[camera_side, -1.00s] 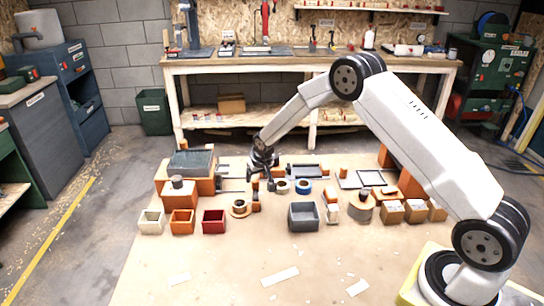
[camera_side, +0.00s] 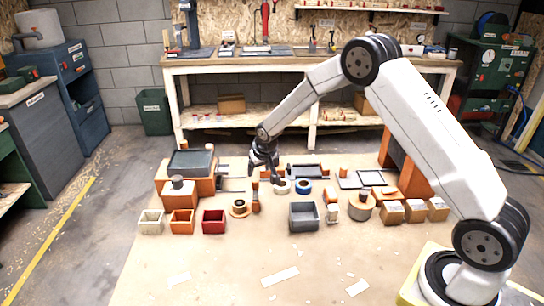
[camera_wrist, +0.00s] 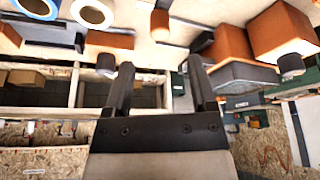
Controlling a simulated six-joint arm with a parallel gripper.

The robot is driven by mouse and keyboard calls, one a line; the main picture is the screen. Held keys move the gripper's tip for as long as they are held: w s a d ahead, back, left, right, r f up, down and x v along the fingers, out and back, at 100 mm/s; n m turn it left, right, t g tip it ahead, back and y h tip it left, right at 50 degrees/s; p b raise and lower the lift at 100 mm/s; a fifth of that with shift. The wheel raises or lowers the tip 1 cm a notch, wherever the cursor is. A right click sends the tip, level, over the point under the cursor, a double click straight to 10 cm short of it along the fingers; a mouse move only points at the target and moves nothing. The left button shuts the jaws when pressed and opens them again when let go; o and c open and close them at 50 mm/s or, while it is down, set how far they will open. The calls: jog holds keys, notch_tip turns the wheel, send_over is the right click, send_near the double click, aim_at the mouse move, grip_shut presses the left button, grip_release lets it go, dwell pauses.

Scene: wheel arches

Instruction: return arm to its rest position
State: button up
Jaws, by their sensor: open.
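My gripper (camera_side: 266,177) hangs over the back middle of the work table in the side view, above and beside the white tape ring (camera_side: 282,187). In the wrist view its two dark fingers (camera_wrist: 158,82) stand apart with nothing between them, so it is open and empty. My arm reaches in from the right, its upper joint raised high and its forearm sloping down to the left.
A blue tape ring (camera_side: 303,187), a grey bin (camera_side: 304,217), a red bin (camera_side: 213,222) and an orange block with a grey tray (camera_side: 190,164) stand around the gripper. Orange arches (camera_side: 398,160) stand to the right. The front of the table (camera_side: 220,260) is mostly clear.

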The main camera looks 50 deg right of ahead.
jog(key=s+a+r+n, duration=0.1)
jog(key=s+a+r, duration=0.1)
jog(key=s, duration=0.7)
jog(key=s+a+r+n+g+y, duration=0.1)
jog(key=s+a+r, duration=0.2)
jog(key=s, duration=0.7)
jog(key=s+a+r+n, duration=0.1)
jog(key=s+a, duration=0.3)
jog(key=s, duration=0.5)
jog(key=shift+s+r+n+g+y, duration=0.3)
jog(key=shift+s+r, duration=0.1)
jog(key=shift+r, duration=0.35)
